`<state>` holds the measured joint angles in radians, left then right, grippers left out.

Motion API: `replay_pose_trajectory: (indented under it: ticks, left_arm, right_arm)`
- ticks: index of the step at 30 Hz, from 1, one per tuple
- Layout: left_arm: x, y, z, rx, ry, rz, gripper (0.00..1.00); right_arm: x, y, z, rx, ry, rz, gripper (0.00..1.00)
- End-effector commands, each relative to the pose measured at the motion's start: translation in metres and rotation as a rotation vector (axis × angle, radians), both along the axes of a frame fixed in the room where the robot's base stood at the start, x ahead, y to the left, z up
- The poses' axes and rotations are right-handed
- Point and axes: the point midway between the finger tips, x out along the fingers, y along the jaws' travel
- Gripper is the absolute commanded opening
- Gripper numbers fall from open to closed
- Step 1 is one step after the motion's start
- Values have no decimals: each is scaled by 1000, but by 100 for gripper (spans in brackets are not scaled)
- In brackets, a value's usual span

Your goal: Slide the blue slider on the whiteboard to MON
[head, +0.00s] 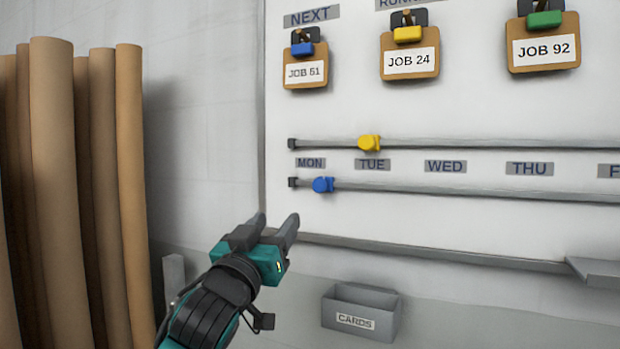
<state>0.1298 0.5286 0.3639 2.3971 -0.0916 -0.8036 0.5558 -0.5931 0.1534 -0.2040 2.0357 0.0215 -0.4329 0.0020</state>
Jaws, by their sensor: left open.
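The blue slider (322,185) sits on the lower rail (450,189) of the whiteboard (450,105), near the rail's left end stop. It is below and slightly right of the MON label (310,163), left of the TUE label (372,165). A yellow slider (369,143) sits on the upper rail (480,145) above TUE. My left gripper (278,222) is open and empty, below and left of the blue slider and apart from it, by the board's lower left corner. My right gripper is not in view.
Job tags JOB 51 (305,72), JOB 24 (410,62) and JOB 92 (545,50) hang above the rails. A grey CARDS box (361,312) is below the board. A ledge (597,271) juts out at lower right. Tall brown rolls (55,190) stand at left.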

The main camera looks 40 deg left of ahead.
Motion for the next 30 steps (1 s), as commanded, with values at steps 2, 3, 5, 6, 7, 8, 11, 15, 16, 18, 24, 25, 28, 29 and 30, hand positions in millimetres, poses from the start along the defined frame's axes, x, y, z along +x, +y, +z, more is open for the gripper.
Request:
replay_pose_trajectory:
  ticks: [2, 3, 5, 6, 7, 8, 11, 15, 16, 18, 24, 25, 28, 29, 30]
  left_arm:
    - [-2, -1, 10, 22, 5, 6, 54]
    - [-4, -3, 10, 28, 0, -1, 54]
    - [-5, -8, 10, 39, -7, -19, 54]
    - [-6, -11, 10, 46, -11, -36, 54]
    - [-6, -14, 10, 50, -13, -49, 54]
    - [-7, -17, 9, 54, -14, -63, 54]
    - [-8, -25, 6, 62, -16, -102, 54]
    - [-6, -29, 5, 62, -20, -127, 54]
    - [-5, -29, 5, 62, -21, -128, 54]
    - [0, -28, 8, 61, -23, -128, 54]
    - [26, -21, 21, 63, -25, -125, 54]
    - [30, -20, 23, 63, -24, -126, 54]
    - [44, -16, 29, 62, -25, -123, 54]
    - [48, -16, 30, 61, -24, -125, 54]
    - [53, -14, 32, 60, -24, -124, 54]
  right_arm:
    - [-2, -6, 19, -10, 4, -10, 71]
    - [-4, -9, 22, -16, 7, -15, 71]
    - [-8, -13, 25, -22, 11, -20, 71]
    - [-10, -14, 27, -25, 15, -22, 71]
    - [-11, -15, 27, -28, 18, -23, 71]
    - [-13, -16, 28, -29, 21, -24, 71]
    - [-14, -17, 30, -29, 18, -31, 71]
    - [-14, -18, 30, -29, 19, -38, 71]
    - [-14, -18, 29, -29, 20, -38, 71]
    - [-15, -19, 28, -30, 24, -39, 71]
    - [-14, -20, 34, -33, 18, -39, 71]
    - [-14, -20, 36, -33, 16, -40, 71]
    - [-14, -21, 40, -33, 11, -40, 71]
    - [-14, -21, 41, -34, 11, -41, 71]
    - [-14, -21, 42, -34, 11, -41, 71]
